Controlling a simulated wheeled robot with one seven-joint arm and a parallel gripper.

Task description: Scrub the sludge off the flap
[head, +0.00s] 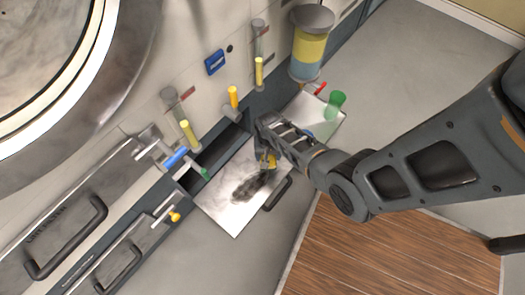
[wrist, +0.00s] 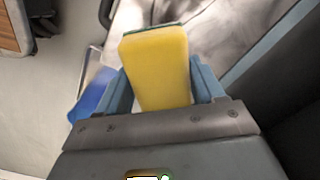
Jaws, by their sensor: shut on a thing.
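The flap (head: 222,205) is an open pale metal panel on the machine's front, and it also shows in the wrist view (wrist: 205,12). A dark sludge smear (head: 250,186) covers part of its middle. My gripper (head: 266,160) is over the flap, at the upper right end of the smear. It is shut on a yellow sponge (wrist: 158,68) with a dark green layer at its far edge. The sponge shows only as a small yellow patch in the head view (head: 268,161). I cannot tell whether it touches the flap.
A second open panel (head: 330,115) with a green cup (head: 335,102) lies to the upper right. A clear container (head: 309,48) with yellow and blue contents stands above it. Valves with yellow handles (head: 189,133) line the machine front. A black handle (head: 278,194) sits at the flap's outer edge. A wooden surface (head: 385,250) is at lower right.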

